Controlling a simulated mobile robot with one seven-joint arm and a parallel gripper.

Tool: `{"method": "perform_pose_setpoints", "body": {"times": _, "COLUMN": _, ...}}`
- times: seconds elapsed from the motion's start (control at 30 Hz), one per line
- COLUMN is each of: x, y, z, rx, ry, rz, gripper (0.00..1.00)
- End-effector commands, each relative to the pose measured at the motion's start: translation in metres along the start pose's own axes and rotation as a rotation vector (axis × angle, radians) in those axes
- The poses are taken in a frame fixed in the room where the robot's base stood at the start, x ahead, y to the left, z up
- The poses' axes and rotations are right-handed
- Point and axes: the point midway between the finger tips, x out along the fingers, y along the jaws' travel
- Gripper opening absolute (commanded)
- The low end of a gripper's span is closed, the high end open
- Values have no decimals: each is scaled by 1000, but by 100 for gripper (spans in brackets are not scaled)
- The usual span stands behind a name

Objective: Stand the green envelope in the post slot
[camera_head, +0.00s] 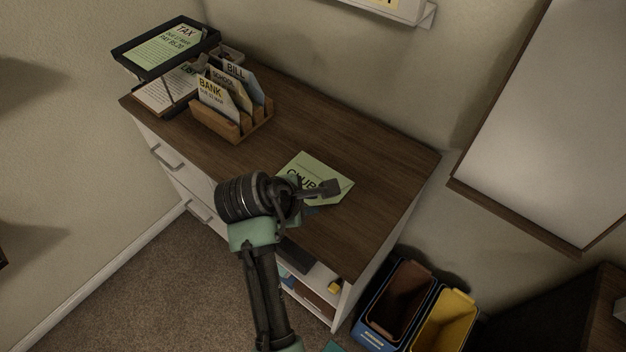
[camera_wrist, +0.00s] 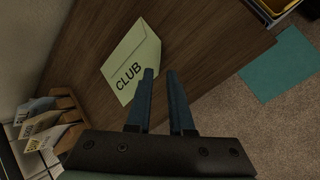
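The green envelope (camera_head: 325,176), printed CLUB, lies flat on the brown desk top toward its right end. My gripper (camera_head: 332,188) is above the envelope in the head view and hides part of it. In the wrist view the envelope (camera_wrist: 131,62) lies beyond the left fingertip, and the two fingers (camera_wrist: 160,72) stand apart with nothing between them. I cannot tell from these views whether a finger touches it. The wooden post slot rack (camera_head: 237,128) stands at the left of the desk with several envelopes upright in it, marked BANK, SCHOOL and BILL.
A dark two-level tray (camera_head: 152,66) with papers stands left of the rack. The desk top (camera_head: 290,130) between rack and envelope is clear. Blue and yellow bins (camera_head: 446,322) stand on the floor at the right. A framed board (camera_head: 560,120) hangs on the right wall.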

Motion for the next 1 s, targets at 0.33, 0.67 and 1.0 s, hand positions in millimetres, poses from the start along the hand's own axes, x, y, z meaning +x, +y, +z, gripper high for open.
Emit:
{"method": "perform_pose_setpoints", "body": {"times": 0.33, "x": 34, "y": 0, "z": 1, "rx": 3, "ry": -1, "rz": 2, "gripper": 20}}
{"method": "perform_pose_setpoints", "body": {"times": 0.67, "x": 74, "y": 0, "z": 2, "rx": 2, "ry": 1, "rz": 3, "gripper": 20}}
{"method": "perform_pose_setpoints", "body": {"times": 1.0, "x": 75, "y": 0, "z": 2, "rx": 2, "ry": 1, "rz": 4, "gripper": 2}}
